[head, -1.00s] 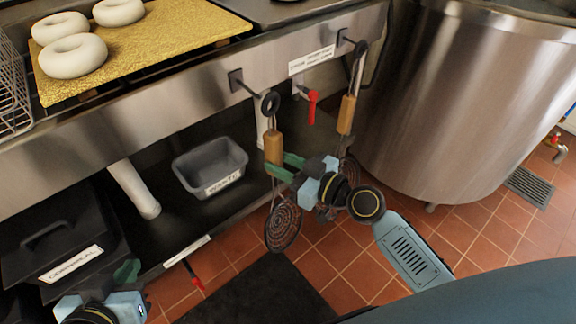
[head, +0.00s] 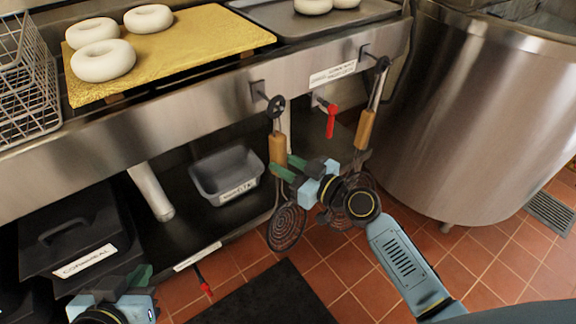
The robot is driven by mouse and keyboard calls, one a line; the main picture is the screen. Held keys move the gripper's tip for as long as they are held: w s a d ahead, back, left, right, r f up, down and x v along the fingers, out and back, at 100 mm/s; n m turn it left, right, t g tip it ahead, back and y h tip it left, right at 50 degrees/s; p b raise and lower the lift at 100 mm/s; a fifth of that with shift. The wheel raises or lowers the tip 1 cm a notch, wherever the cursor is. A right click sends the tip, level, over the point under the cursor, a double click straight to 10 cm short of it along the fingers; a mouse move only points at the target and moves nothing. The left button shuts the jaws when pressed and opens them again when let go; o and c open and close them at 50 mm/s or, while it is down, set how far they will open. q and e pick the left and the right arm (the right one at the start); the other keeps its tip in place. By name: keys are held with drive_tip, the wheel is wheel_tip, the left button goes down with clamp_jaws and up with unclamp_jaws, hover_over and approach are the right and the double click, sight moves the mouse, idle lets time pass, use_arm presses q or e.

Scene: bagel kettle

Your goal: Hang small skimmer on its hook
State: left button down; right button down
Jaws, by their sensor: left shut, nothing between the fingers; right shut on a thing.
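A skimmer with a wooden handle (head: 277,149), a top ring (head: 276,106) and a dark coiled disc (head: 287,226) hangs upright in my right gripper (head: 286,168). The gripper is shut on the lower handle. The ring overlaps the tip of the left hook (head: 258,91) on the steel front; I cannot tell whether it is around the hook. A second skimmer (head: 365,128) hangs from the right hook (head: 366,52), its disc partly hidden behind my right wrist. My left gripper (head: 136,276) is at the bottom left, shut and empty, away from both skimmers.
A red-handled valve (head: 330,120) sits between the hooks. Bagels (head: 103,62) lie on a golden board (head: 190,47) above. A grey bin (head: 225,173) stands on the lower shelf, a black cornmeal box (head: 70,230) at left. A large steel kettle (head: 480,120) stands at right.

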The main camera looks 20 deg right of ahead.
drive_tip(key=shift+w+a+f+b, duration=0.1)
drive_tip(key=shift+w+f+b, duration=0.05)
drive_tip(key=shift+w+b, duration=0.2)
use_arm(q)
drive_tip(key=shift+w+d+r+t+h, duration=0.3)
drive_tip(key=shift+w+r+t, duration=0.25)
drive_tip(key=shift+r, duration=0.25)
drive_tip(key=shift+w+d+r+t+h, duration=0.15)
drive_tip(key=shift+w+d+r+t, duration=0.2)
drive_tip(key=shift+r+t, duration=0.35)
drive_tip(key=shift+w+d+r+t+h, duration=0.3)
drive_tip(key=shift+w+r+t, duration=0.2)
drive_tip(key=shift+r, duration=0.35)
use_arm(e)
drive_tip(key=shift+w+f, duration=0.1)
drive_tip(key=c, duration=1.1)
unclamp_jaws()
drive_tip(key=shift+o, duration=0.2)
drive_tip(key=shift+f, duration=0.1)
use_arm(q)
wheel_tip(320, 180, up, 7)
drive_tip(key=d+t+h+b, duration=0.1)
drive_tip(key=t+h+b, duration=0.1)
drive_tip(key=t, duration=0.3)
drive_tip(key=shift+w+d+r+m, duration=0.2)
drive_tip(key=shift+w+d+m, duration=0.05)
drive_tip(key=shift+w+m, duration=0.05)
use_arm(e)
drive_tip(key=v, duration=1.3)
